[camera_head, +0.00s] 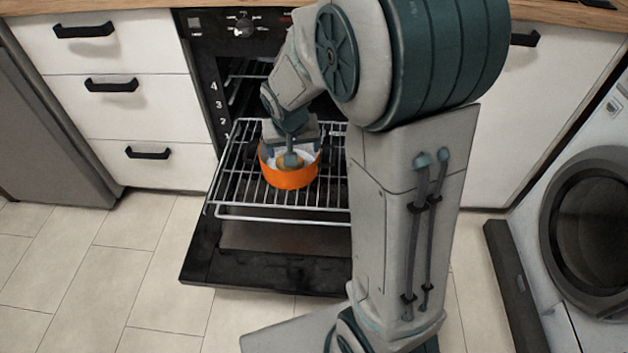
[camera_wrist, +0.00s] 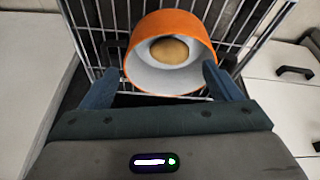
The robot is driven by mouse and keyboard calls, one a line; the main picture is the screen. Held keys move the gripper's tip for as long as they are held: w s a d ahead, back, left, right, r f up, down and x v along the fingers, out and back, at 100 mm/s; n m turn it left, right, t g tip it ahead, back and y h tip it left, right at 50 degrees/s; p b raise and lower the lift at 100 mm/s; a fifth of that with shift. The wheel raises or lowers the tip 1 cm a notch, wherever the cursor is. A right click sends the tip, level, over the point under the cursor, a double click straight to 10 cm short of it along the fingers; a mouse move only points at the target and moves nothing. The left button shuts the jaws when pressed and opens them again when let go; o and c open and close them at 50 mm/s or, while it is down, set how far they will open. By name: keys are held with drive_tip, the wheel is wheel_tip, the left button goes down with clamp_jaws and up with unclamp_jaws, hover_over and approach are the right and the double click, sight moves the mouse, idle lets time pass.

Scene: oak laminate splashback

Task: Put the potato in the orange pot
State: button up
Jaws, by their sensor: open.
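The orange pot (camera_head: 290,179) has a white inside and stands on the pulled-out oven rack. It also shows in the wrist view (camera_wrist: 146,40). The potato (camera_wrist: 169,51), brownish yellow, lies inside the pot on its white bottom. In the head view the potato is mostly hidden by my gripper. My gripper (camera_head: 290,158) is just over the pot's opening, pointing down. In the wrist view its two fingers (camera_wrist: 160,82) are wide apart, with nothing between them, at the near side of the pot.
The wire oven rack (camera_head: 232,185) extends over the lowered oven door (camera_head: 262,270). White drawers (camera_head: 140,100) stand left of the oven. A washing machine (camera_head: 585,240) is at the right. The tiled floor (camera_head: 90,260) in front is clear at the left.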

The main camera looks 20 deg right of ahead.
drive_tip(key=s+r+n+g, duration=0.1)
drive_tip(key=s+r, duration=0.1)
drive_tip(key=s, duration=0.8)
drive_tip(key=s+r+n+g+y, duration=0.1)
drive_tip(key=s+r, duration=0.2)
drive_tip(key=s, duration=0.7)
drive_tip(key=shift+s+d+g, duration=0.15)
drive_tip(key=shift+d+g, duration=0.05)
drive_tip(key=shift+g, duration=0.1)
